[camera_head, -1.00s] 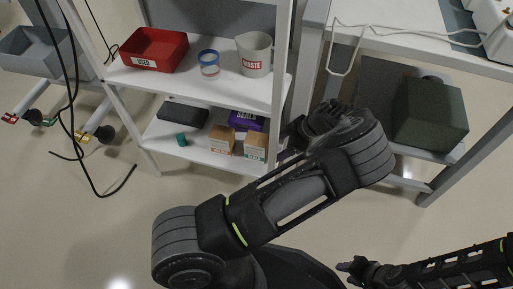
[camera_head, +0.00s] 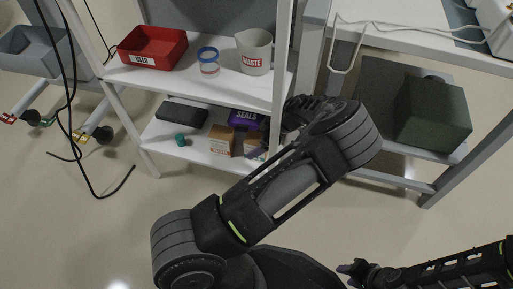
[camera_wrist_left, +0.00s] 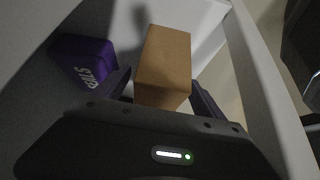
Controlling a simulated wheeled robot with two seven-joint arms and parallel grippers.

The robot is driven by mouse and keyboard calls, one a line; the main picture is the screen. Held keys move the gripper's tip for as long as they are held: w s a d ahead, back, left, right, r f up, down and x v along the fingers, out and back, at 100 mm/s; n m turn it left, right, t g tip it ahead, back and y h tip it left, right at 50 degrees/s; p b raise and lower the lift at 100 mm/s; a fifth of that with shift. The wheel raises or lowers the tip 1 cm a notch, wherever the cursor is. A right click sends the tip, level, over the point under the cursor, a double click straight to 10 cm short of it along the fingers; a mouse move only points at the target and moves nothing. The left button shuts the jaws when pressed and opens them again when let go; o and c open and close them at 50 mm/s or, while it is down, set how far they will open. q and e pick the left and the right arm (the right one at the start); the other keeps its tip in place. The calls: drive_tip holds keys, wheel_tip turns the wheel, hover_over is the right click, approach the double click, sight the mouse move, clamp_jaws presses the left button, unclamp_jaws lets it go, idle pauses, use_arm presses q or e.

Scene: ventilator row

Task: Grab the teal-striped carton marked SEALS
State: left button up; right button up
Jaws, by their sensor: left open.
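Two brown cartons stand on the lower shelf in the head view. The right carton (camera_head: 252,140) had a pale label with a teal stripe a moment ago; my gripper now partly covers it. The left carton (camera_head: 221,140) has a white label with reddish marks. The carton lettering is too small to read. A purple box marked SEALS (camera_head: 246,119) is behind them. In the left wrist view, a plain brown carton (camera_wrist_left: 163,63) stands between the open fingers of my left gripper (camera_wrist_left: 160,93), with the purple box (camera_wrist_left: 82,60) to the left. My right gripper (camera_head: 352,270) is low at the right, its jaws unclear.
The upper shelf (camera_head: 215,92) holds a red USED bin (camera_head: 152,48), a blue-rimmed jar (camera_head: 208,62) and a WASTE pail (camera_head: 254,51). A white shelf post (camera_head: 282,75) stands close to my left gripper. A black case (camera_head: 182,113) and teal item (camera_head: 180,140) are on the lower shelf.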

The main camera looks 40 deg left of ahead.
use_arm(q)
drive_tip(key=x, duration=0.3)
drive_tip(key=shift+f+b, duration=0.15)
drive_tip(key=shift+b, duration=0.25)
drive_tip(key=shift+c, duration=0.5)
drive_tip(key=c, duration=1.5)
drive_tip(key=shift+r, duration=0.2)
drive_tip(key=shift+r+p, duration=0.55)
drive_tip(key=shift+r, duration=0.05)
drive_tip(key=shift+w+d+r, duration=0.1)
drive_tip(key=shift+d, duration=0.1)
drive_tip(key=w+d, duration=0.2)
drive_tip(key=d, duration=0.3)
drive_tip(key=w+d+p, duration=0.1)
drive_tip(key=d, duration=0.5)
drive_tip(key=w+d+p, duration=0.1)
drive_tip(key=w+d, duration=0.1)
drive_tip(key=d, duration=0.3)
drive_tip(key=shift+w+d, duration=0.3)
drive_tip(key=shift+w, duration=0.05)
